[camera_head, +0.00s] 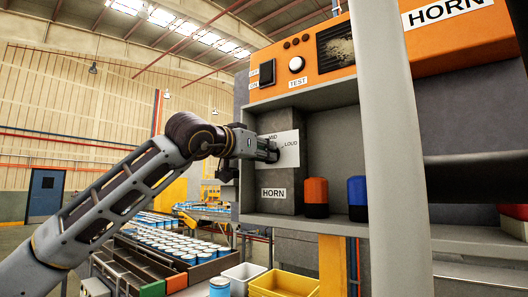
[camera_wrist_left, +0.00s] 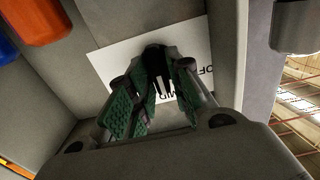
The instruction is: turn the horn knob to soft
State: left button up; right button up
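My left gripper (camera_head: 274,150) reaches in from the left and covers the knob in the head view. In the left wrist view the plate (camera_wrist_left: 112,63) shows part of the word SOFT at right and MID lower down. The dark horn knob (camera_wrist_left: 156,62) sits between the green-padded fingers of my left gripper (camera_wrist_left: 164,68), which close in on it from both sides. The pointer's direction is unclear. My right gripper is out of view.
An orange-and-black cylinder (camera_head: 316,197) and a blue-and-black one (camera_head: 357,198) stand on the cubby floor. A grey post (camera_head: 388,150) stands in front. Trays of cans (camera_head: 185,243) lie below left.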

pick_arm(q)
grip_shut()
jog(key=shift+n, duration=0.4)
jog(key=n+b, duration=0.1)
jog(key=n, duration=0.4)
jog(key=n+b, duration=0.2)
jog(key=n, duration=0.4)
jog(key=shift+w+a+f+b, duration=0.1)
jog(key=shift+a+b, duration=0.1)
jog(key=shift+b, duration=0.1)
dwell(0.4)
jog(key=shift+o, duration=2.4)
grip_release()
